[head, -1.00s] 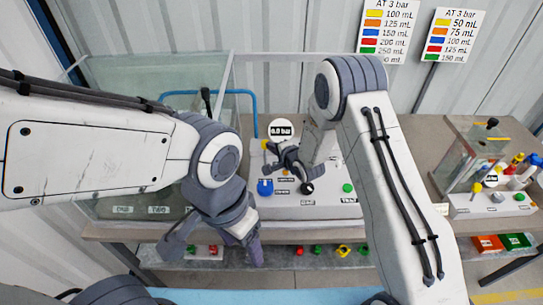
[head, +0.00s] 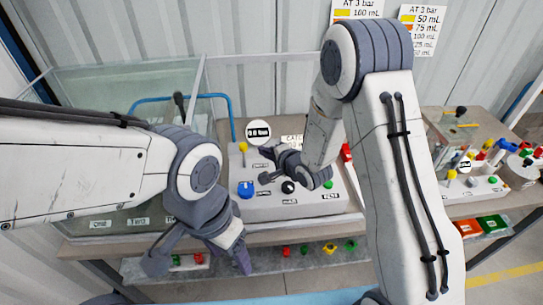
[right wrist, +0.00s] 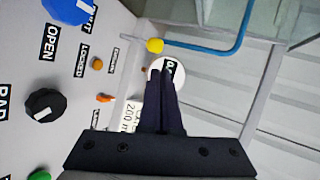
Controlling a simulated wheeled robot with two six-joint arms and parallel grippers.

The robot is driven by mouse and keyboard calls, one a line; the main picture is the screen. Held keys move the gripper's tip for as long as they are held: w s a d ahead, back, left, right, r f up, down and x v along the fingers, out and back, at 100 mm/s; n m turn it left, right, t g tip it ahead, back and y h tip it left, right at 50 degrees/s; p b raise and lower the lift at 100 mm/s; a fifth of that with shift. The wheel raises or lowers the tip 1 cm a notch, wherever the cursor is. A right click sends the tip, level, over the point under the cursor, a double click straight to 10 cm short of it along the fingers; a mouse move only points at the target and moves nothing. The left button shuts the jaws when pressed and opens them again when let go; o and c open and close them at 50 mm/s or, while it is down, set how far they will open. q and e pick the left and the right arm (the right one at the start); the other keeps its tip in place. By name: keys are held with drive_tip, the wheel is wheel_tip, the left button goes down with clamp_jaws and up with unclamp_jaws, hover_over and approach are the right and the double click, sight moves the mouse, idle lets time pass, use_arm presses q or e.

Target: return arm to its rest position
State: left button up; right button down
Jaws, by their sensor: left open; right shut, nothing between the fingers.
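My right gripper (head: 266,164) is in front of the white control panel (head: 300,207), just below the round white gauge (head: 258,133). In the right wrist view its two dark fingers (right wrist: 166,75) are together and empty. They overlap the gauge (right wrist: 176,68) there; whether they touch it I cannot tell. My left gripper (head: 200,255) hangs in front of the bench's front edge at the lower left, fingers spread apart and empty. The right arm hides part of the panel's right side.
The panel carries a blue knob (head: 245,189), a black knob (head: 288,187) and a green button (head: 328,184). A glass tank (head: 90,100) with a blue pipe (head: 231,118) stands at left. A second unit (head: 478,188) with coloured parts is at right.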

drive_tip(key=v, duration=0.3)
drive_tip(key=shift+s+r+b, duration=0.15)
drive_tip(key=shift+r+b, duration=0.2)
drive_tip(key=shift+r, duration=0.1)
